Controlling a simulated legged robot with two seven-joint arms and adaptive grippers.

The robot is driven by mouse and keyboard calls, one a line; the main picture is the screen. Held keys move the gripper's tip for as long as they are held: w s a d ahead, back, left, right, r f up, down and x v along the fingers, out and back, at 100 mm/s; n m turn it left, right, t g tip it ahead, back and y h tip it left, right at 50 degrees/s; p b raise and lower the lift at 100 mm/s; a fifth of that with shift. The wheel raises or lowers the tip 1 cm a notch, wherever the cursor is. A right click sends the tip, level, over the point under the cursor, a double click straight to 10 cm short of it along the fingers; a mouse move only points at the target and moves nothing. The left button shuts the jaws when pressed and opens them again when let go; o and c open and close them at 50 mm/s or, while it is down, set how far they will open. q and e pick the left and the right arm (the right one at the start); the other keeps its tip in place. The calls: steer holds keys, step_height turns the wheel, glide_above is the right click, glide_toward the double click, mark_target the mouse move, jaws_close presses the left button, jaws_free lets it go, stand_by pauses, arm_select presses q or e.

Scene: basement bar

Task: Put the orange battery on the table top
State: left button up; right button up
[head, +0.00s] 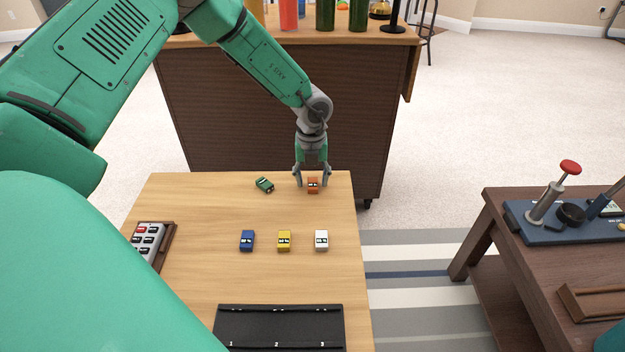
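The small orange battery (313,186) is at the far edge of the light wooden table top (200,205), toward its right side. My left gripper (312,181) is above the far edge with its fingers pointing down, one on each side of the orange battery. The fingers look spread, with a gap to the battery on both sides. I cannot tell whether the battery rests on the wood or is slightly above it. My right gripper is not in view.
A green battery (265,185) lies tilted left of the gripper. Blue (247,240), yellow (284,240) and white (321,240) batteries stand in a row nearer. A black numbered tray (280,327) is at the front, a case (150,240) at left. A bar cabinet (250,110) stands behind.

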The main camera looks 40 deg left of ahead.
mark_target(311, 180)
arm_select(q)
step_height(311, 180, up, 12)
steer(key=p, duration=0.4)
steer(key=shift+a+f, duration=0.15)
steer(key=shift+f, duration=0.05)
